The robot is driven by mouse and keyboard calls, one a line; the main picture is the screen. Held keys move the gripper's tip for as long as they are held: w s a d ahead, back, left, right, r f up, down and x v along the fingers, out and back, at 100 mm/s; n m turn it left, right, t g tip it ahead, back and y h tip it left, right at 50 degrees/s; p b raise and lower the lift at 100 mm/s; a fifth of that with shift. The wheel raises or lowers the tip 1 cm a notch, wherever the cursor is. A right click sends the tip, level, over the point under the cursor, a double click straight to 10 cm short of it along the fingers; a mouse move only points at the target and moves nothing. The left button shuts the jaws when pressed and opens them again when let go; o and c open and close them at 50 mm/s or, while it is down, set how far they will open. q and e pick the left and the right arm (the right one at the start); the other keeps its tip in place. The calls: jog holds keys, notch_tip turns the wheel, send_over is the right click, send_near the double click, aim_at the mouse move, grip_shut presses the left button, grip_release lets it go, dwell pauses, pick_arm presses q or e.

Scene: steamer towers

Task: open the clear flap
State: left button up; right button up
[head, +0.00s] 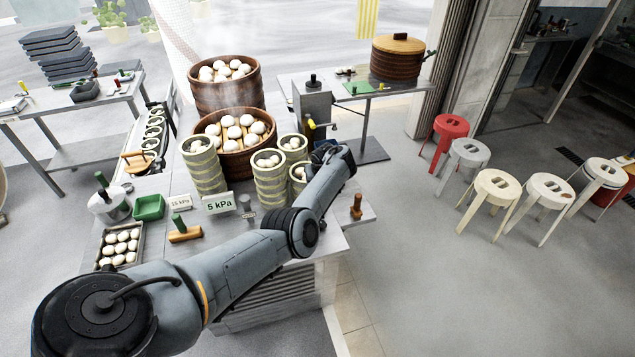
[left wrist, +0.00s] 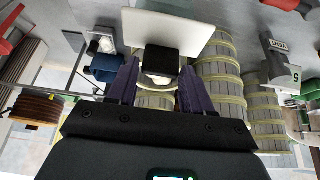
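In the head view my left arm reaches across the table from the lower left, and its gripper (head: 328,152) is beside the right-hand steamer stacks, partly hidden by the wrist. In the left wrist view the two purple fingers of the left gripper (left wrist: 160,68) are spread apart. A black block (left wrist: 162,59) shows between their tips, with a visible gap on the left side; contact on the right is unclear. Behind the block is a tilted pale white panel (left wrist: 187,36). I cannot tell whether it is the clear flap. No clear flap stands out in the head view. The right gripper is out of view.
Stacks of small steamers (head: 205,168) and a large bun-filled steamer (head: 235,130) crowd the table close to the gripper. A "5 kPa" sign (head: 219,204) and a wooden-handled tool (head: 185,233) stand in front. Several stools (head: 497,190) are on the floor at right.

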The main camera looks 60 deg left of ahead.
pick_arm(q)
jog(key=shift+o, duration=1.1)
jog(key=shift+a, duration=0.1)
jog(key=shift+o, duration=0.2)
jog(key=shift+f, duration=0.1)
jog(key=shift+d+r, duration=0.25)
jog(key=p+v, duration=0.2)
jog(key=v, duration=0.8)
jog(key=shift+r, duration=0.1)
